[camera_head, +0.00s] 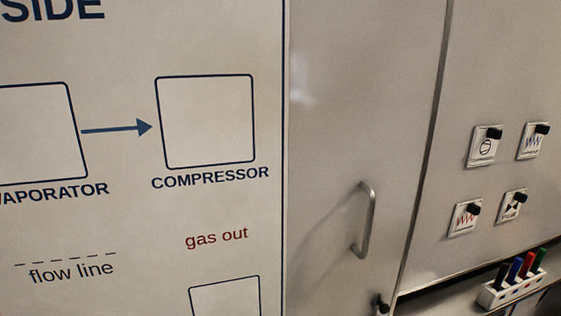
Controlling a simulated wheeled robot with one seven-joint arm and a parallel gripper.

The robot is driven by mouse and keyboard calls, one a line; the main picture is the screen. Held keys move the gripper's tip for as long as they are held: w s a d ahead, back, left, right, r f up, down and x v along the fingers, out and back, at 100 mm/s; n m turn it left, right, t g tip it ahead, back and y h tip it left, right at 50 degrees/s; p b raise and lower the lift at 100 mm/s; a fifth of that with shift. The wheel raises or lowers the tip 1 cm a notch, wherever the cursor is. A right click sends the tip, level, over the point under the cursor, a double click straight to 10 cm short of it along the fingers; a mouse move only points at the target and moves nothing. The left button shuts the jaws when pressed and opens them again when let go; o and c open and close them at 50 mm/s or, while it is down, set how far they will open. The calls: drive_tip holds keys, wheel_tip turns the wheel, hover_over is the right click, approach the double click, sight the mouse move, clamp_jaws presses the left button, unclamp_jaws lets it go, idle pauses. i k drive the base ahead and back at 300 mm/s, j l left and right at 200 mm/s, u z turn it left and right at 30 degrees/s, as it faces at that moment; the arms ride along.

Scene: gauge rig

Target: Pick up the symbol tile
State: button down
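Several small white square symbol tiles sit on the grey panel at the right of the head view, each with a black knob at its upper right. The upper left tile (482,148) shows a circle symbol. The upper right tile (531,143) shows a blue zigzag. The lower left tile (464,219) shows a red zigzag. The lower right tile (511,206) shows a black symbol like two triangles. Small lettering under the symbols is too small to read. My gripper is not in view.
A white board (120,225) fills the left, with empty outlined boxes labelled COMPRESSOR and, partly cut off, EVAPORATOR. A metal cabinet door with a bar handle (366,220) stands between. A white holder (497,297) with several coloured markers sits on a ledge at lower right.

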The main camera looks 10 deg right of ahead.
sight(513, 201)
drive_tip(key=k+l+z, duration=0.15)
drive_tip(key=l+z, duration=0.3)
drive_tip(key=l, duration=0.25)
drive_tip(key=l+z, duration=0.45)
drive_tip(key=l, duration=0.2)
